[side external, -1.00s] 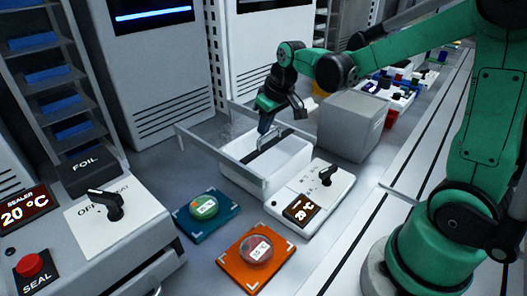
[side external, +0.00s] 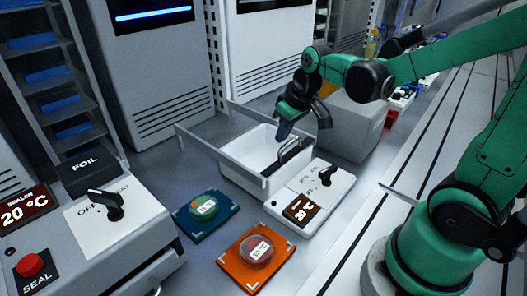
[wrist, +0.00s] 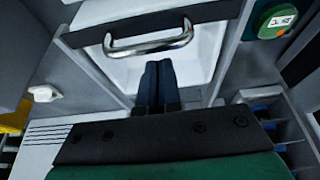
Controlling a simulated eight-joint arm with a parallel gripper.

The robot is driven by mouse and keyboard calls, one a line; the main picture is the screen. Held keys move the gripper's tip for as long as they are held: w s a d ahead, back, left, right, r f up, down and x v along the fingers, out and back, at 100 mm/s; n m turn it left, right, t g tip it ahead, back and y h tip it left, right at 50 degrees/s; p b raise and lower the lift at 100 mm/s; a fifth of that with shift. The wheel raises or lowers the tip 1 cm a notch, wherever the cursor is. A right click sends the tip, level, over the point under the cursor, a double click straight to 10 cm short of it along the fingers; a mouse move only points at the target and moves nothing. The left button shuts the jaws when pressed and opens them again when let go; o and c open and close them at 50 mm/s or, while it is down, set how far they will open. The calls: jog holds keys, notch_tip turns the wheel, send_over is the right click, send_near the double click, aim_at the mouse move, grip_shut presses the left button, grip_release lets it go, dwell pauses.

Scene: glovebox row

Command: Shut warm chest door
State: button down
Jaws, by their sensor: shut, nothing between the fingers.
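The warm chest (side external: 240,180) is a white box with an open top and long rails running back from it. Its sliding door carries a dark edge strip and a bent metal handle (side external: 291,148), which is near the control-panel end of the chest. The handle also shows in the wrist view (wrist: 150,40). My gripper (side external: 284,138) is shut and empty, pointing down beside the handle on its rear side. In the wrist view its dark fingertips (wrist: 158,68) are just below the handle. I cannot tell whether they touch it. White surface shows on both sides of the strip.
The chest's panel has a black knob (side external: 326,174) and a display (side external: 300,210). A grey box (side external: 355,128) stands close on the right. The sealer (side external: 95,235) is at far left.

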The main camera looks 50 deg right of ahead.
aim_at(272, 149)
jog(key=w, duration=0.1)
jog(key=w+r, duration=0.1)
jog(key=w, duration=0.1)
jog(key=shift+r, duration=0.1)
jog(key=v, duration=0.9)
jog(key=s+a+f+t, duration=0.3)
jog(key=s+a+f, duration=0.2)
jog(key=a+f, duration=0.1)
jog(key=shift+a, duration=0.4)
jog(key=shift+f, duration=0.1)
